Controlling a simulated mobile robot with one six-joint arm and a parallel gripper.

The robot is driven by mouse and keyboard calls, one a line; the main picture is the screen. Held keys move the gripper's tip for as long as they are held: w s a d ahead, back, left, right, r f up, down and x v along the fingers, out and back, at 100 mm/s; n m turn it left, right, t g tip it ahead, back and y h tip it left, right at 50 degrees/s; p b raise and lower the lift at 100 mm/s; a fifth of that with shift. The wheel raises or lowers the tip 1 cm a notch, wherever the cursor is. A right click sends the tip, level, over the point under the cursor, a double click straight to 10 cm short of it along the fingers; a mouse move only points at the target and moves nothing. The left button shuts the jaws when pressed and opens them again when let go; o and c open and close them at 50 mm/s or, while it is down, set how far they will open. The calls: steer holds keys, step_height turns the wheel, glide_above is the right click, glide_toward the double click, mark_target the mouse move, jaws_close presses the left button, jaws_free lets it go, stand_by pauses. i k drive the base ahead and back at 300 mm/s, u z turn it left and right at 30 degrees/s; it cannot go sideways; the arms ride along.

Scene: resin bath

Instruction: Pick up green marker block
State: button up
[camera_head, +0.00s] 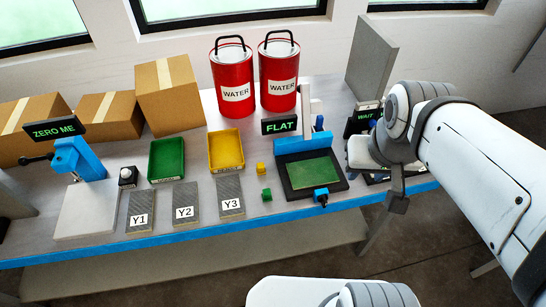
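The green marker block (266,194) is a small green piece on the table near its front edge. It sits between the Y3 block (230,198) and the blue-and-black device under the FLAT sign. A small yellow block (261,169) lies just behind it. My arm reaches in from the right, and my gripper (396,202) hangs at the table's right front, well to the right of the green block and apart from it. The fingers are small and dark here, so I cannot see whether they are open or shut.
A green tray (150,176) and a yellow tray (242,168) stand behind the Y1 (140,210), Y2 (186,203) and Y3 blocks. The FLAT device (288,190) is close to the green block's right. Red WATER cans (233,98) and cardboard boxes (168,112) stand at the back.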

mark_target(266, 195)
steer(key=z, duration=0.05)
steer(key=k, duration=0.95)
steer(key=u, duration=0.5)
steer(key=i, duration=1)
steer(key=u, duration=0.05)
